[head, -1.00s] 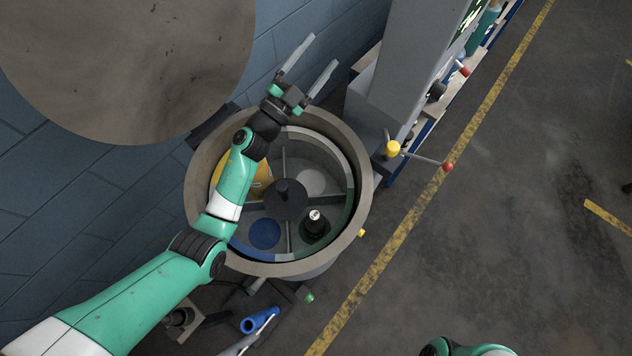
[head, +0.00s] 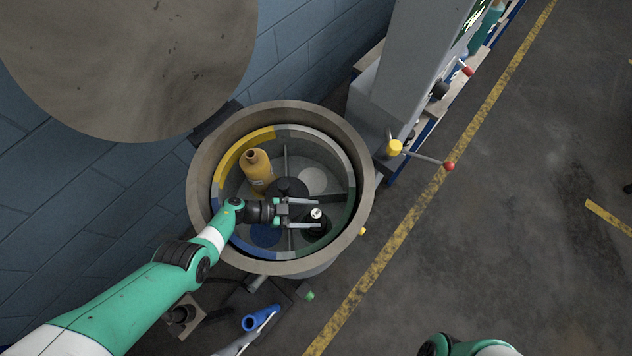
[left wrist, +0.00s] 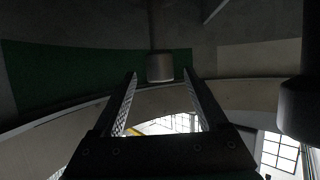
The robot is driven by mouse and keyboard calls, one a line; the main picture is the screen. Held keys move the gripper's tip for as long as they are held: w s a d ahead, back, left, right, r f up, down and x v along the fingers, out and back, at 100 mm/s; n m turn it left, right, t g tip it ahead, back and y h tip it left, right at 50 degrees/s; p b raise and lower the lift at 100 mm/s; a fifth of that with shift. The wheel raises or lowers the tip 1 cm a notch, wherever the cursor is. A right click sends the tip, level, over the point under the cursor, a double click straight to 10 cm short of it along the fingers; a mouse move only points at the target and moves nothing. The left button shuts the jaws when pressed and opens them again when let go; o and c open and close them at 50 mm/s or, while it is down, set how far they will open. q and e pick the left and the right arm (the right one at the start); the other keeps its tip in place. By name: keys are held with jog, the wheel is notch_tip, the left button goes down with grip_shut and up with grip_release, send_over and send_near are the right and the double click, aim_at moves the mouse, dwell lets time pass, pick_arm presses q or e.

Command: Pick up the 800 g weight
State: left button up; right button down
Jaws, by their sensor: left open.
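The likely 800 g weight is a dark cylinder with a shiny metal knob (head: 316,213), standing in the green-marked part of the round drum (head: 361,190). No mass label is readable. My left gripper (head: 317,213) is open inside the drum, with its fingers pointing right. Its fingertips lie on both sides of the knob in the head view, without visible gripping. In the left wrist view a grey metal knob (left wrist: 159,67) shows just beyond and between the fingertips. My right gripper is not in view.
A yellow bottle (head: 256,167) stands in the drum's yellow part. A dark central hub (head: 290,187) and thin dividers split the drum. The drum wall surrounds my left gripper. A grey machine with a red-knobbed lever (head: 448,166) stands to the right.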

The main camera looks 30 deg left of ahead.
pick_arm(q)
jog(key=b+x, duration=0.3)
jog(key=x, duration=0.2)
jog(key=shift+f, duration=0.1)
jog(key=shift+w, duration=0.1)
grip_shut()
dwell(1.1)
